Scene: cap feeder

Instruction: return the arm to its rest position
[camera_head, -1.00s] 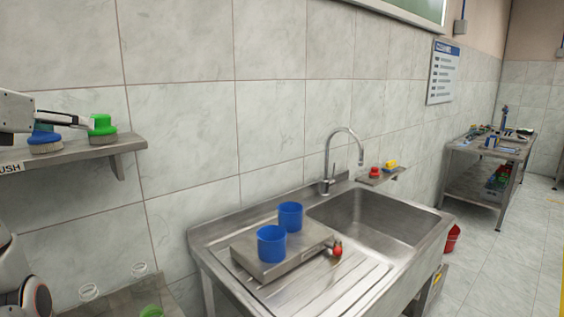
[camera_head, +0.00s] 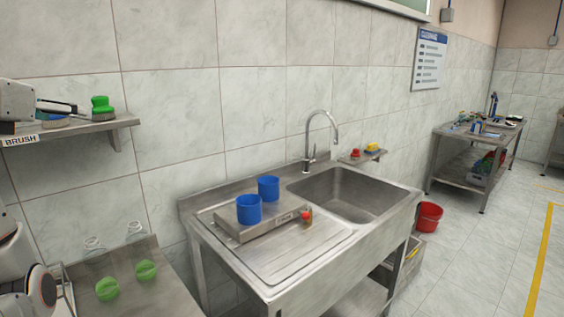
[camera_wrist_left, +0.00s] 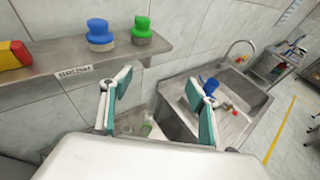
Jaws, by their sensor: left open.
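My left gripper (camera_head: 62,108) reaches in from the left in the head view, in front of the wall shelf (camera_head: 75,130) marked BRUSH. In the left wrist view the left gripper (camera_wrist_left: 163,108) is open and empty, its two teal-padded fingers wide apart. A green brush (camera_head: 102,107) stands on the shelf just right of the gripper and apart from it. The blue brush (camera_wrist_left: 100,36) stands beside the green one in the left wrist view; in the head view the gripper mostly hides it. My right gripper is not in view.
A steel sink (camera_head: 345,195) stands right of centre. Two blue cups (camera_head: 249,209) stand on a raised plate on its drainboard. A lower surface (camera_head: 125,295) at left holds clear bottles and green items. A red bucket (camera_head: 428,217) is on the floor. The right floor is open.

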